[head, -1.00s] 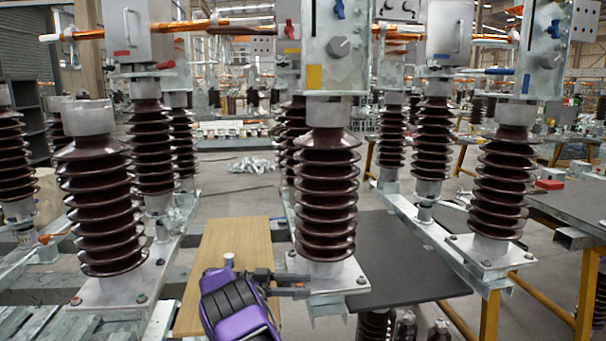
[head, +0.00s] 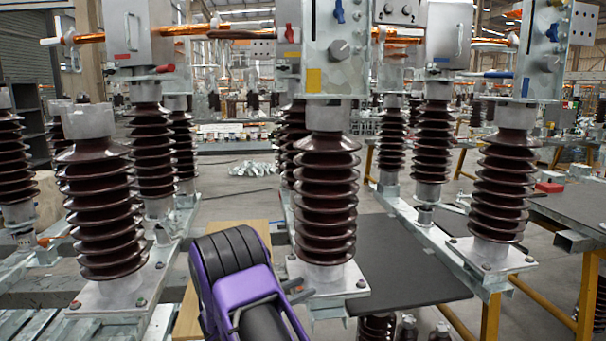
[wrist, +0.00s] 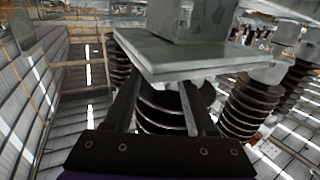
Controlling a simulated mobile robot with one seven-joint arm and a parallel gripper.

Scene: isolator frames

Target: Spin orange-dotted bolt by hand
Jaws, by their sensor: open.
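In the wrist view my gripper (wrist: 159,82) shows two dark fingers spread apart with nothing held between them. The fingertips are close to the underside or edge of a grey metal plate (wrist: 200,62); I cannot tell if they touch it. In the head view my purple and black arm covers most of the gripper, beside the left edge of the middle insulator's base plate (head: 330,284). Bolts sit at that plate's corners, such as a right bolt (head: 361,284). I cannot make out an orange dot on any of them.
The middle brown insulator (head: 326,200) rises just right of my arm. A left insulator (head: 100,215) and a right insulator (head: 503,190) stand on their own plates. A wooden board (head: 235,232) lies behind my arm and a dark tabletop (head: 405,262) to the right.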

